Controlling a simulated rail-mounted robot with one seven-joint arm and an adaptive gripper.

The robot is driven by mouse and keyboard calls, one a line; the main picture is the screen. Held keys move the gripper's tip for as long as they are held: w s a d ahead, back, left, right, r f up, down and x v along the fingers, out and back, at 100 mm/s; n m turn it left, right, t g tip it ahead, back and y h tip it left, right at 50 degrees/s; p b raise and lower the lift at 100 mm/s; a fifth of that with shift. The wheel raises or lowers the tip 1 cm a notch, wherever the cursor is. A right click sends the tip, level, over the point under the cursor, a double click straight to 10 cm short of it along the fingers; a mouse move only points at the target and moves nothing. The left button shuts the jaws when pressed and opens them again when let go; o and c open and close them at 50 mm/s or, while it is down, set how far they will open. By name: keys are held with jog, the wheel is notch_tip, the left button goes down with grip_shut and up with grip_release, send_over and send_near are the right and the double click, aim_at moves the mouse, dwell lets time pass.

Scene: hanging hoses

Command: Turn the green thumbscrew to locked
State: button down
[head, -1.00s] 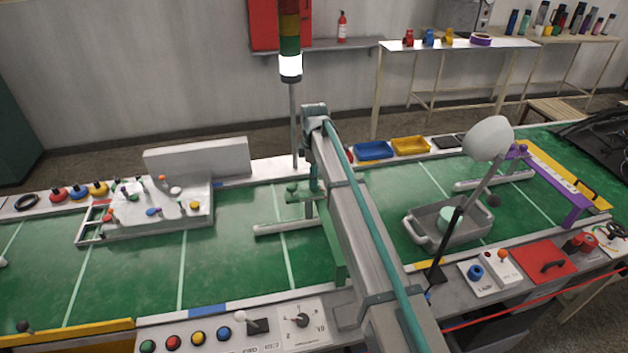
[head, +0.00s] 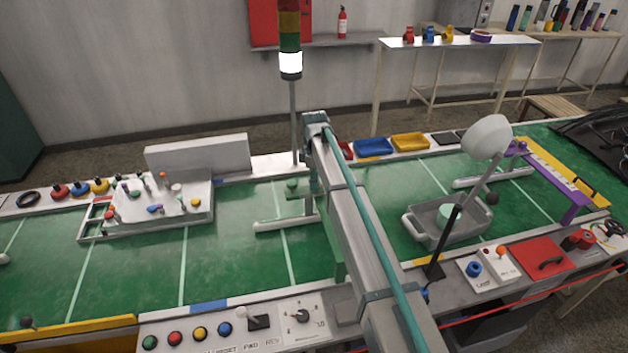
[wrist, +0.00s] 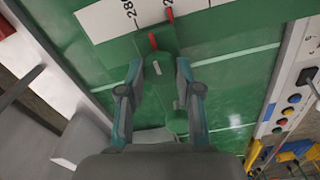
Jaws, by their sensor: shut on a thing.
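The green thumbscrew (wrist: 158,72), with a short white mark on top, sits between my fingertips in the wrist view. My gripper (wrist: 159,77) is shut on it, one finger on each side. A red pointer (wrist: 153,41) lies just beyond it, by a white scale strip (wrist: 118,17) with black numbers. A plain round green knob (wrist: 177,122) stands closer to my palm, outside the grip; it also shows in the head view (head: 292,184). There my gripper (head: 313,188) points down at the green fixture, and my arm hides the held thumbscrew. No lock marking is legible.
A panel of coloured buttons (head: 175,338) lines the front edge. A block with several small knobs (head: 185,212) is at left. The green table between is mostly clear.

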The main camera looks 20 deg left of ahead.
jog(key=shift+m, duration=0.3)
jog(key=m+b, duration=0.1)
jog(key=m, duration=0.2)
jog(key=shift+m, duration=0.3)
jog(key=m+b, duration=0.1)
jog(key=m, duration=0.2)
jog(key=shift+w+m, duration=0.1)
jog(key=shift+m, duration=0.2)
jog(key=m+b, duration=0.1)
jog(key=m, duration=0.2)
jog(key=shift+m, duration=0.3)
jog(key=m, duration=0.3)
jog(key=shift+m, duration=0.3)
jog(key=m+b, duration=0.1)
jog(key=m, duration=0.6)
jog(key=shift+d, duration=0.1)
jog(key=m, duration=0.3)
jog(key=shift+m, duration=0.4)
jog(key=shift+m+b, duration=0.35)
jog(key=shift+m, duration=1.75)
